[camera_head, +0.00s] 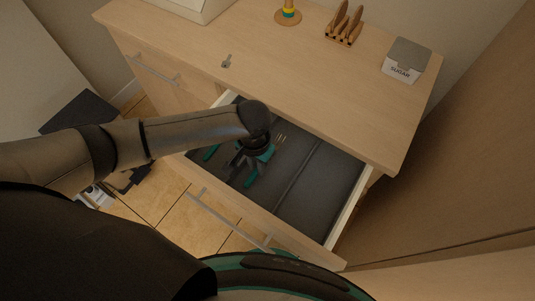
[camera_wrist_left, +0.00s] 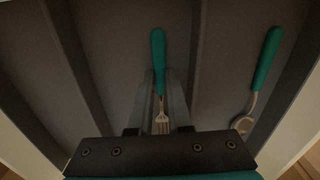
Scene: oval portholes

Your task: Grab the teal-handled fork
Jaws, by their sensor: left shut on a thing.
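The teal-handled fork shows in the left wrist view (camera_wrist_left: 158,50), its handle pointing away from the wrist and its silver tines close to the gripper's palm. It lies along a compartment of the open drawer (camera_head: 318,178). My left gripper (camera_head: 241,170) reaches down into the drawer, and its fingers (camera_wrist_left: 160,78) are shut on the fork around its neck. In the head view the teal handle (camera_head: 250,181) shows beside the fingers, and the gripper hides the fork's middle. My right gripper is not in view.
A teal-handled spoon (camera_wrist_left: 267,58) lies in the neighbouring compartment, apart from the gripper. Dividers and drawer walls stand close around the hand. The drawer's right part is empty. On the countertop (camera_head: 300,80) are a sugar box (camera_head: 404,62), a wooden holder (camera_head: 343,27) and a small metal object (camera_head: 227,61).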

